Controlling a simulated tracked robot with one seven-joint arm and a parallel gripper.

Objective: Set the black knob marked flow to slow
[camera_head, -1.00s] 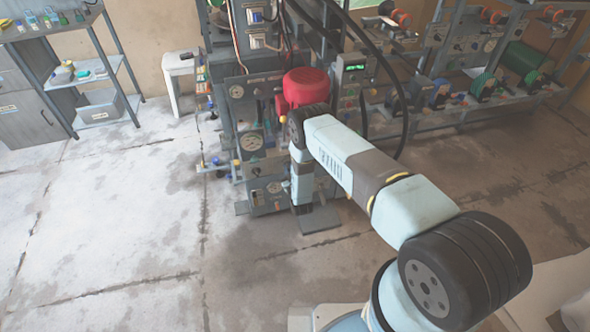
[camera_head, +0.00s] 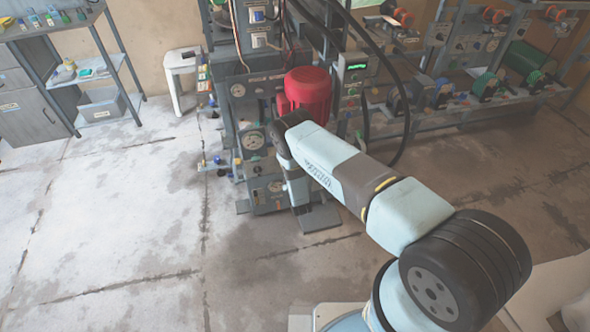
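The plate press (camera_head: 238,160) stands in the middle, a grey machine with gauges and small controls on its front panels. Its lower panel (camera_head: 262,192) carries small dials or knobs, too small to tell which is the black flow knob or how it is set. My gripper (camera_head: 301,209) hangs downward at the end of my arm, close to the right side of this lower panel in the picture. Its dark fingertips are small and blend with the machine, so I cannot see whether they are open or hold anything. My forearm and wrist hide part of the press's right side.
A red motor (camera_head: 306,90) sits above my wrist, and black hoses (camera_head: 405,100) loop down at its right. The floor (camera_head: 120,220) in front is clear.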

